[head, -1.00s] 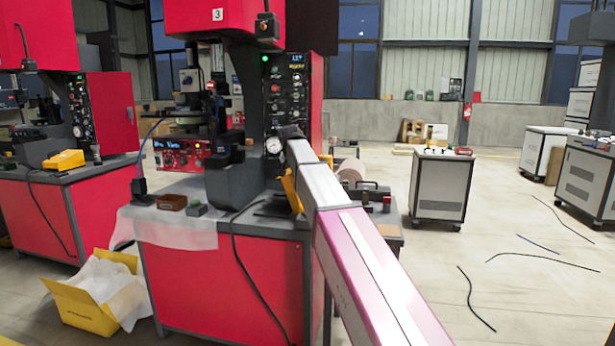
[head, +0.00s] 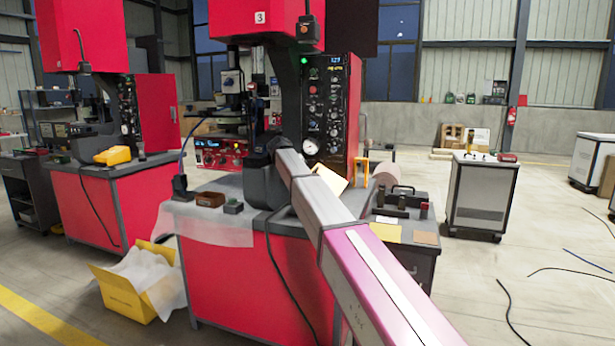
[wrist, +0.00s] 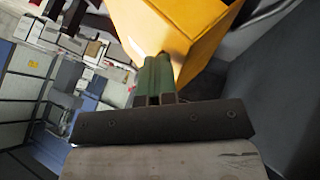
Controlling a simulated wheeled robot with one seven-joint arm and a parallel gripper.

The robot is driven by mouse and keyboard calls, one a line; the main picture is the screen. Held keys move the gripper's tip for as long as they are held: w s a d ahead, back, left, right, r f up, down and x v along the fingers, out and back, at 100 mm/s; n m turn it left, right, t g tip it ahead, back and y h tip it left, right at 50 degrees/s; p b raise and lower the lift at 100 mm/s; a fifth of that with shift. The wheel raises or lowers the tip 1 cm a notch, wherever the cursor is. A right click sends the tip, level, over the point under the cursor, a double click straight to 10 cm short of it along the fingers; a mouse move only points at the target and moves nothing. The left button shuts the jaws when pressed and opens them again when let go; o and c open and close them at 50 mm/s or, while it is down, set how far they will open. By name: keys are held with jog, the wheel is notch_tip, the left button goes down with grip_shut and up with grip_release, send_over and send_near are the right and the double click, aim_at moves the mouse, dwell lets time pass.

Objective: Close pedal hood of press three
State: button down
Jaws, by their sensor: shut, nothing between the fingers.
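Press three (head: 340,120), red and black with a "3" label, stands on its red bench. Its yellow pedal hood (head: 330,178) shows partly behind my arm, as a tilted panel. In the wrist view the hood (wrist: 200,35) fills the upper middle, with a broad lit face and a darker side. My gripper (wrist: 153,68) has its green fingers together, with nothing between them. The fingertips are at the hood's lower edge; I cannot tell whether they touch. In the head view my arm hides the gripper and most of the hood.
A similar press with a yellow hood (head: 113,155) stands to the left. A yellow box (head: 140,285) with white wrapping lies on the floor by the bench. A side cabinet (head: 410,255) with small tools adjoins on the right. Open floor with loose cables lies further right.

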jog(key=shift+s+a+f, duration=0.1)
jog(key=shift+f, duration=0.25)
dwell(0.3)
